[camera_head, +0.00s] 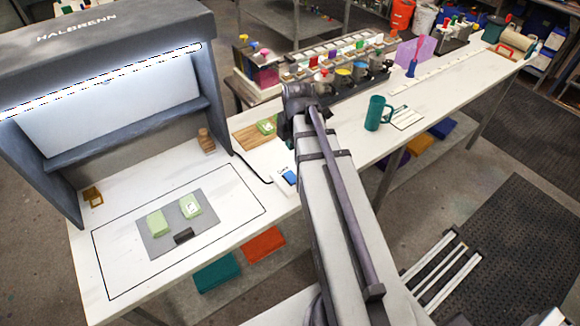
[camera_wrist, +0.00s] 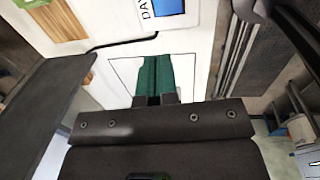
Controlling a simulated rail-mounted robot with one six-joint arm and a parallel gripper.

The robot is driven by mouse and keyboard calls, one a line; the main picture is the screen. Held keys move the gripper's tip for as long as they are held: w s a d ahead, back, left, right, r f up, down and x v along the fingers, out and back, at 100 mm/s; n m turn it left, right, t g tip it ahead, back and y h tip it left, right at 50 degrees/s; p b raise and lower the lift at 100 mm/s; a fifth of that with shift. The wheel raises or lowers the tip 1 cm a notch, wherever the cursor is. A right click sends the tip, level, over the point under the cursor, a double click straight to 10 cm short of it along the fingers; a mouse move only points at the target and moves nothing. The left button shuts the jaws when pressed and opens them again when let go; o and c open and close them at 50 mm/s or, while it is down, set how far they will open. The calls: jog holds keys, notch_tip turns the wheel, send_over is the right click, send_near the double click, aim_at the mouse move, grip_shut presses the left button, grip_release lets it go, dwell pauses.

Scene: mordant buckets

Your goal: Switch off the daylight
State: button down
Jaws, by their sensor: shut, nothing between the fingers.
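The daylight lamp (camera_head: 105,80) is a bright white strip, lit, under the hood of the grey HALBRENN booth (camera_head: 60,165). A small white plate with a blue rocker switch (camera_head: 290,178) lies on the table right of the booth. In the wrist view the blue switch (camera_wrist: 169,7) is cut off at the top edge, beside lettering that begins "DA". My gripper (camera_wrist: 154,60) shows there with its green fingers shut and empty, below the switch in the picture and apart from it.
A wooden board (camera_head: 250,137), a teal mug (camera_head: 376,113) and racks of jars stand along the table. The booth's side wall (camera_wrist: 50,100) is close on the left in the wrist view.

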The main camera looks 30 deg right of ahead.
aim_at(289, 174)
jog(key=f+b, duration=0.4)
jog(key=w+f+b, duration=0.1)
jog(key=f+b, duration=0.9)
jog(key=shift+w+a, duration=0.15)
jog(key=shift+w, duration=0.2)
